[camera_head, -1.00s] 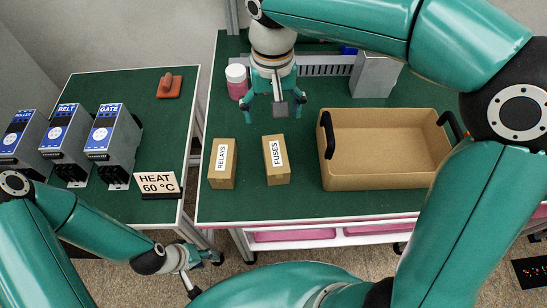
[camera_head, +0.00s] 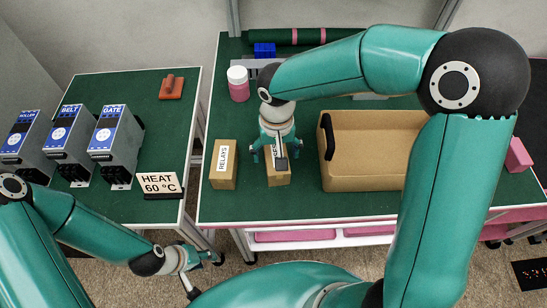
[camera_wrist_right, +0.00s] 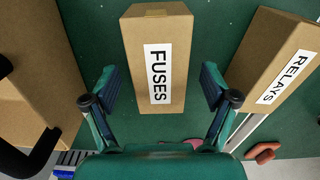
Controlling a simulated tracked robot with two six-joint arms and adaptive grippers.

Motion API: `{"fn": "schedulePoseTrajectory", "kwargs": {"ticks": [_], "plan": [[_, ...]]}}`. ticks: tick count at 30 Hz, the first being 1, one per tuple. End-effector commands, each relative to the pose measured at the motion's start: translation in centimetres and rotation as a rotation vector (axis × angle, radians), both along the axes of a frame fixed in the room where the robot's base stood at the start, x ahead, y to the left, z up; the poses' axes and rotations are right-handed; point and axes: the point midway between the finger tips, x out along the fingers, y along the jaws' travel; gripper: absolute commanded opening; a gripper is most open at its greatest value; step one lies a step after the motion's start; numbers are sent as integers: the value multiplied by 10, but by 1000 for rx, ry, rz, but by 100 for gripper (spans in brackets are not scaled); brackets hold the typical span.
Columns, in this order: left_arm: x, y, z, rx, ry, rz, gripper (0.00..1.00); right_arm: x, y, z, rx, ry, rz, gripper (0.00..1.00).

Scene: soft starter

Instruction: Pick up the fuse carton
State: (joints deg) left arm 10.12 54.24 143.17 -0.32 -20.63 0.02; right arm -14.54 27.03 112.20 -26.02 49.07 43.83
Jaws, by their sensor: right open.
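The fuse carton (camera_head: 279,177) is a small brown box standing on the green table. My right gripper (camera_head: 276,155) is over it in the head view and hides much of its label. In the right wrist view the carton (camera_wrist_right: 160,100) shows its FUSES label, and the two fingers of my right gripper (camera_wrist_right: 160,95) stand open on either side of it, apart from its sides. My left gripper (camera_head: 205,258) is low at the left, away from the carton, and too small to tell its jaw state.
The relays carton (camera_head: 223,178) stands just left of the fuse carton; it also shows in the right wrist view (camera_wrist_right: 275,70). A brown bin with black handles (camera_head: 365,180) is to the right. A white-capped pink jar (camera_head: 239,90) and blue block (camera_head: 264,50) stand behind.

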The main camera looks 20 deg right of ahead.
Motion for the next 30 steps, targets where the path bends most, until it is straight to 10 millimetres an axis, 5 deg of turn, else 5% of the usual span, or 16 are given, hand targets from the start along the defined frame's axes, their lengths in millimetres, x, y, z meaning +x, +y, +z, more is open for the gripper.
{"fn": "schedulePoseTrajectory", "kwargs": {"ticks": [4, 12, 25, 30], "plan": [[0, 0, 3, 0, 0, 0, 40, 0, 0, -17, -1, 2, 0, 85], [0, 0, 2, 0, 0, 0, 40, 0, 0, -21, 0, -1, 0, 85], [0, 0, 2, 0, 0, 0, 40, 0, 0, -20, 0, -1, 0, 15], [0, 0, 2, 0, 0, 0, 40, 0, 0, -20, 0, -1, 0, 14]]}}
